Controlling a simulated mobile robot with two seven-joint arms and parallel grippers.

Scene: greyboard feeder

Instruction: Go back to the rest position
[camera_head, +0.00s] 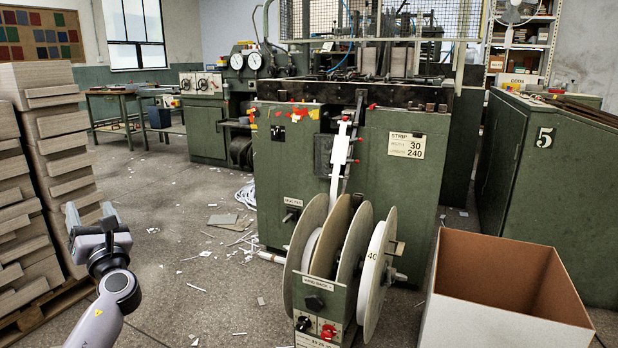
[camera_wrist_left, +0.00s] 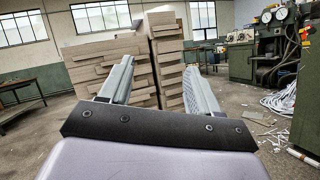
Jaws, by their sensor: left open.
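My left gripper (camera_head: 89,216) is raised at the lower left of the head view, in front of the stacks of grey board. Its two fingers stand apart with nothing between them. In the left wrist view the open fingers (camera_wrist_left: 160,82) point toward the board stacks (camera_wrist_left: 165,60), which stand some way beyond the fingertips. The stacks also show at the left edge of the head view (camera_head: 45,140). My right gripper is in neither view.
A green machine (camera_head: 385,200) stands in the middle, with strip reels (camera_head: 372,262) at its front. An open cardboard box (camera_head: 480,325) stands at the lower right. A green cabinet (camera_head: 560,190) marked 5 is behind it. Paper scraps litter the floor (camera_head: 190,250) between stacks and machine.

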